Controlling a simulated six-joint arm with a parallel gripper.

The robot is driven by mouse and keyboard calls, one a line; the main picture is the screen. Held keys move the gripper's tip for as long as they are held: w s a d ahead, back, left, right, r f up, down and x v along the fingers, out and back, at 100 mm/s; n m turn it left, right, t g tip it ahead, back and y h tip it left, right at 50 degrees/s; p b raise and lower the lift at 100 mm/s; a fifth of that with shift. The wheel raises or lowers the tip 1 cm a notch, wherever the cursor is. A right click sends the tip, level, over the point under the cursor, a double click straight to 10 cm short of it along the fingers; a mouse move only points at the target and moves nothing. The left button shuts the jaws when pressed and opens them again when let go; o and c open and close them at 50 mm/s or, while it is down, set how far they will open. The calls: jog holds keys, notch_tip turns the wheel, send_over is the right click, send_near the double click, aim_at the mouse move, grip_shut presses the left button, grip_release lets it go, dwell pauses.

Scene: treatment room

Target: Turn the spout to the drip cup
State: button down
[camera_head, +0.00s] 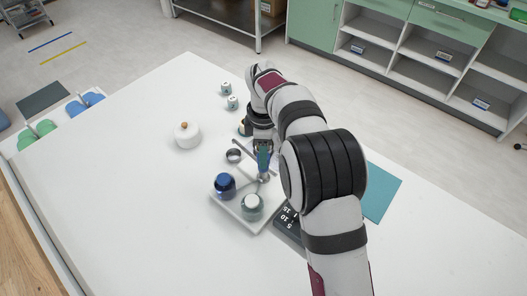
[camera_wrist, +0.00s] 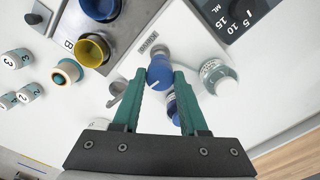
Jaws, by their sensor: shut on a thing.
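My gripper (camera_wrist: 162,75) has teal fingers, shut on a blue handle (camera_wrist: 160,72) with a pale mark, which stands between the fingertips in the wrist view. In the head view my gripper (camera_head: 263,168) is above the back of a white tray, partly covered by my arm. A thin silver bar, seemingly the spout (camera_head: 241,145), reaches from near my gripper toward the back left.
The white tray (camera_head: 226,211) holds a blue-lidded jar (camera_head: 225,184) and a white-lidded jar (camera_head: 252,205). A dark board with numbers (camera_head: 288,227) lies to the right. A white pot (camera_head: 187,136) stands left. In the wrist view, a yellow cup (camera_wrist: 92,51) stands upper left.

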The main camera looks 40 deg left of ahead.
jog(key=shift+a+n, duration=0.1)
jog(key=shift+n, duration=0.2)
jog(key=shift+c, duration=2.2)
grip_release()
notch_tip(320, 180, up, 16)
jog(key=shift+f, duration=0.1)
